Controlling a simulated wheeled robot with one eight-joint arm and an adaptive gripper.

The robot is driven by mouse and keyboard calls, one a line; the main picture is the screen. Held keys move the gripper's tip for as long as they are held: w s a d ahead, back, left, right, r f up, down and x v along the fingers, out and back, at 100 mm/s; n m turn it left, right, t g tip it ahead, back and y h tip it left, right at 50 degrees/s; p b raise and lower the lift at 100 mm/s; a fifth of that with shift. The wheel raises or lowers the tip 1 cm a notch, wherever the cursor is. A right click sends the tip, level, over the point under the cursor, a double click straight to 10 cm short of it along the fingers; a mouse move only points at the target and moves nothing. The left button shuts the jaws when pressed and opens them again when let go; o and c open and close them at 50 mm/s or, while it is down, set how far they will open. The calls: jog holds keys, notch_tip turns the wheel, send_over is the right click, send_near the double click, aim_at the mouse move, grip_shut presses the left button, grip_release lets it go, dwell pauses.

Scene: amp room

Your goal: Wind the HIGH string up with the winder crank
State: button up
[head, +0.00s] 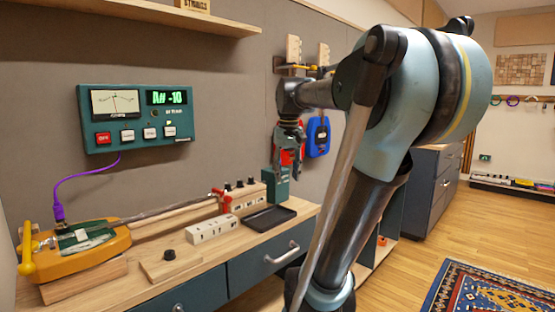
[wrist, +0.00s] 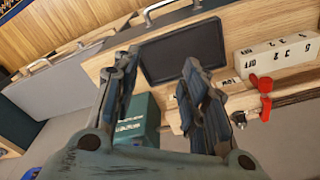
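A yellow-bodied string instrument (head: 82,248) lies on the wooden bench, its long neck running right to a headstock with black pegs. A red crank-like piece (head: 222,198) sits at the headstock; it also shows in the wrist view (wrist: 265,100). I cannot tell whether it is the winder crank, or which string is HIGH. A teal tuner (head: 137,117) on the wall has a needle dial and a green readout that looks like A# -10. My gripper (head: 289,158) hangs above the bench's right end, beyond the headstock. In the wrist view its fingers (wrist: 160,85) are apart with nothing between them.
A black tray (head: 269,218), a white numbered block (head: 213,230) and a black knob (head: 169,255) on a wooden board are on the bench. A teal box (head: 276,186) stands below my gripper. Red and blue tools (head: 318,136) hang on the wall behind.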

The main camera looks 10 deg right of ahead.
jog(key=w+r+g, duration=0.1)
jog(key=w+r, duration=1.7)
jog(key=f, duration=1.6)
jog(key=shift+w+f, duration=0.25)
jog(key=shift+f, duration=0.15)
jog(key=shift+c, duration=0.6)
grip_shut()
